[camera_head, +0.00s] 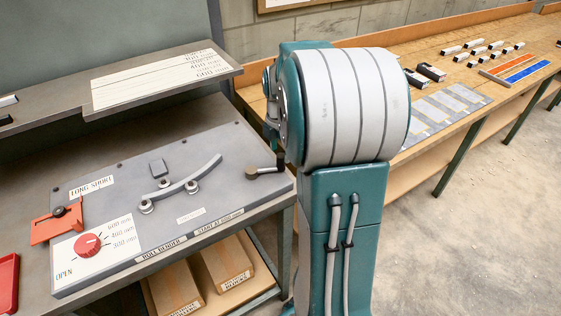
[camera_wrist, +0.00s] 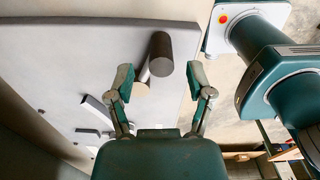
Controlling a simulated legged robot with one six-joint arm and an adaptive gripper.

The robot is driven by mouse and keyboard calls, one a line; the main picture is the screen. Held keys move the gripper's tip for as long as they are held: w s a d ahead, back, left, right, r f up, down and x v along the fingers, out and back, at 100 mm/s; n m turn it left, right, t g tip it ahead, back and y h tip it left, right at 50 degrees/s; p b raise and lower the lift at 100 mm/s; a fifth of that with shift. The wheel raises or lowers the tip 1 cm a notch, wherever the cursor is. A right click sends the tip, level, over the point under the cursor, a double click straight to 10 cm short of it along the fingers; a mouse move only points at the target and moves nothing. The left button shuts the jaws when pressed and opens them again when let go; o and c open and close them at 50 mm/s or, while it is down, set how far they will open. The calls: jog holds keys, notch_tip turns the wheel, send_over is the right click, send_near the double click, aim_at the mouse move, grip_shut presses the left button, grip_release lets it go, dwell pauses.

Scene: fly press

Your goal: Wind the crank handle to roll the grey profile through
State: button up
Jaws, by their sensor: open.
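The crank handle (camera_head: 251,173) is at the right end of the grey roll bender panel (camera_head: 110,255), a short knob on a thin arm. In the wrist view its dark cylindrical grip (camera_wrist: 161,52) stands in the gap between my fingers, apparently clear of both. My gripper (camera_wrist: 162,80) is open and empty around that gap; in the head view my arm largely hides it. Part of the profile also shows in the wrist view (camera_wrist: 97,107).
A red dial (camera_head: 87,245) and an orange slide (camera_head: 55,225) sit at the panel's left. A shelf (camera_head: 160,75) overhangs behind. Cardboard boxes (camera_head: 225,262) are below. A wooden bench (camera_head: 440,60) with small parts runs at the right, beside clear floor.

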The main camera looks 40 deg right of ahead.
notch_tip(320, 180, up, 7)
jog(key=shift+a+f, duration=0.1)
jog(key=shift+a, duration=0.05)
dwell(0.5)
jog(key=s+a+r+m+t, duration=0.1)
jog(key=s+a+r+m, duration=0.15)
jog(key=a, duration=0.25)
jog(key=s+a+r+m+t, duration=0.1)
jog(key=s+a+m, duration=0.15)
jog(key=a, duration=0.25)
jog(key=s+a+r+m+t, duration=0.1)
jog(key=a+m, duration=0.3)
jog(key=a, duration=0.1)
jog(key=s+a+f+m+t, duration=0.1)
jog(key=s+a+m+t, duration=0.1)
jog(key=s+a+m, duration=0.6)
jog(key=shift+s+f+m+t, duration=0.3)
jog(key=shift+s+f, duration=0.05)
jog(key=shift+s, duration=0.2)
jog(key=shift+a, duration=0.1)
dwell(0.9)
